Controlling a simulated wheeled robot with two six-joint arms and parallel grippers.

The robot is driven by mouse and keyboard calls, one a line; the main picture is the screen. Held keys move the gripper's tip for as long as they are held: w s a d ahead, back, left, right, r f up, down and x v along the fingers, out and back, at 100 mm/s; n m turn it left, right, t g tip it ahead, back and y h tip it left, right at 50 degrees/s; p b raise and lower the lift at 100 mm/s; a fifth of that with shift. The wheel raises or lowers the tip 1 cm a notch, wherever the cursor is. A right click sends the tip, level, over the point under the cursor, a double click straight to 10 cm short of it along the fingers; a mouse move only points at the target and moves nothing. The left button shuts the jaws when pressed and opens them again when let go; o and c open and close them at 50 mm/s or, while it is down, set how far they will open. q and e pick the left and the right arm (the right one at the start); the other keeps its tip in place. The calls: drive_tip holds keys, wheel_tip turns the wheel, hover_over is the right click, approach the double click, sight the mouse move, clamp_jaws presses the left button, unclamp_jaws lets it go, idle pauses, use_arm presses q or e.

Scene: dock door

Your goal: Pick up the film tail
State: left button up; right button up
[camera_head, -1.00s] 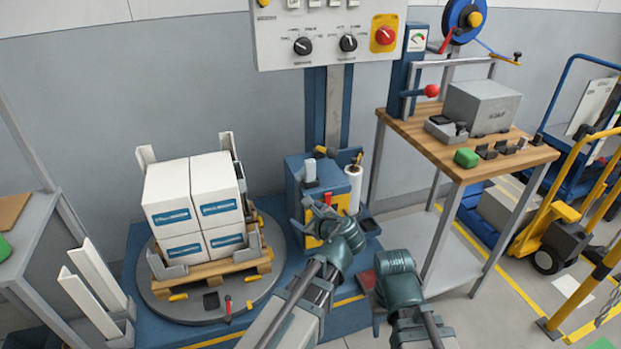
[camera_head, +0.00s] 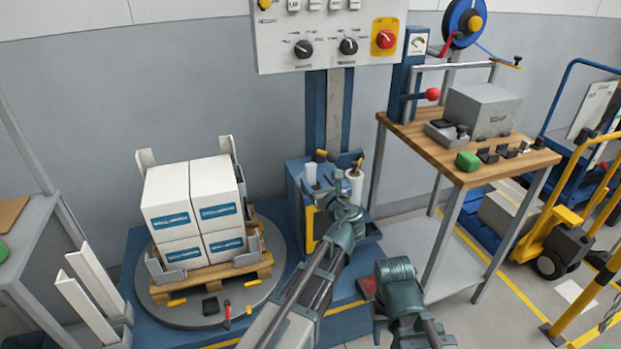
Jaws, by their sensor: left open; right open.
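A white film roll (camera_head: 356,187) stands upright on the right side of the blue and yellow film carriage (camera_head: 297,196), at the foot of the mast. I cannot make out a separate film tail; it may be hidden behind my gripper. My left gripper (camera_head: 329,196) is open in front of the carriage, just left of the roll, and covers part of it. I cannot tell whether it touches anything. My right gripper (camera_head: 379,328) is open, low in front of the carriage, apart from it and mostly hidden by its own wrist.
White cartons (camera_head: 190,213) are stacked on a wooden pallet (camera_head: 215,277) on the round turntable (camera_head: 262,291), left of the carriage. A control panel (camera_head: 325,30) hangs above. A wooden-topped workbench (camera_head: 430,150) stands at right, with a yellow pallet truck (camera_head: 548,215) beyond it.

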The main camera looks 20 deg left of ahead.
sight(312, 175)
use_arm(q)
drive_tip(key=shift+w+a, duration=0.3)
drive_tip(key=shift+w, duration=0.15)
drive_tip(key=shift+f, duration=0.1)
drive_tip(key=b+x, duration=0.1)
drive_tip(key=x, duration=0.4)
drive_tip(key=shift+w+f, duration=0.15)
drive_tip(key=shift+d, duration=0.1)
drive_tip(key=shift+c, duration=0.2)
clamp_jaws()
